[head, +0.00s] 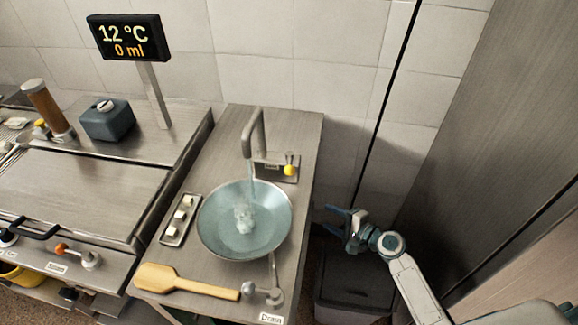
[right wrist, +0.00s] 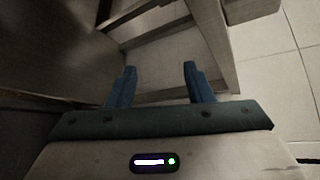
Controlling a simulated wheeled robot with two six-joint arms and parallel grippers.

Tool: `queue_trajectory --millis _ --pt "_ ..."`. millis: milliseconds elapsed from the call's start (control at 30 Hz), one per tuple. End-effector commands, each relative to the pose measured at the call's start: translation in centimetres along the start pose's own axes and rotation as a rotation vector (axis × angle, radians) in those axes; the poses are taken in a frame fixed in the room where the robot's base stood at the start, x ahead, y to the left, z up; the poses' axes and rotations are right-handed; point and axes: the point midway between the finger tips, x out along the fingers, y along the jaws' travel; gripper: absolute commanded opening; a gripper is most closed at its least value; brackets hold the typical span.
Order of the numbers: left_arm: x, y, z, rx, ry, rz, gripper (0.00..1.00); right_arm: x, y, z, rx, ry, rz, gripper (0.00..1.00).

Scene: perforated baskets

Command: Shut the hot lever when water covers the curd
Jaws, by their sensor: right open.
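A wide metal bowl (head: 214,238) is set in the narrow counter, with water in it. A stream runs into it from the grey tap (head: 255,128). A whitish patch (head: 244,217) shows in the water; I cannot tell whether it is curd or splash. A lever with a yellow knob (head: 290,170) stands upright on a plate behind the bowl; its label is unreadable. The display (head: 128,38) reads 12 °C and 0 ml. My right gripper (head: 347,228) is open and empty, right of the counter; it also shows in the right wrist view (right wrist: 156,72). My left gripper is out of view.
A small tray (head: 170,236) with white pieces and a wooden paddle (head: 185,282) lie on the counter. A grey lever (head: 264,293) stands by the "Drain" label. An orange-knobbed lever (head: 75,252) is at left. A dark bin (head: 352,282) stands below my right gripper.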

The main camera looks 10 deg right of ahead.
Motion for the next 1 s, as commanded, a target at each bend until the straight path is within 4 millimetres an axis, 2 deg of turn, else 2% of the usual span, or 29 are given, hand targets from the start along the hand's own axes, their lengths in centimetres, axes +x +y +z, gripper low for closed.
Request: queue_trajectory --millis 33,100,200,300,433,567,800,1000 --pt "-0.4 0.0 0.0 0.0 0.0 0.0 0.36 -0.4 -3.7 2.0 0.042 -0.062 -0.056 0.47" --pt "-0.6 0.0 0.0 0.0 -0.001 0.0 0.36 -1.1 -7.4 4.3 0.1 -0.142 -0.114 0.47" --pt "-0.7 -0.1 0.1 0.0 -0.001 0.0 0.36 -2.0 -11.0 6.9 0.158 -0.231 -0.166 0.47" --pt "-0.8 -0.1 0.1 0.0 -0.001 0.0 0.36 -2.7 -12.8 8.3 0.189 -0.282 -0.19 0.47" --pt "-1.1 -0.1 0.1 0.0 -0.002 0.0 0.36 -2.4 -13.5 8.9 0.201 -0.298 -0.2 0.47" --pt "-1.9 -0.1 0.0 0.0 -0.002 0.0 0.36 -1.0 -14.0 9.4 0.202 -0.298 -0.2 0.47" --pt "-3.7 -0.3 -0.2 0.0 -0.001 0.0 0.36 3.3 -15.1 10.6 0.202 -0.297 -0.199 0.47" --pt "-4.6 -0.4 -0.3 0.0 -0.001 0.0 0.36 6.1 -15.5 11.3 0.2 -0.295 -0.198 0.47"
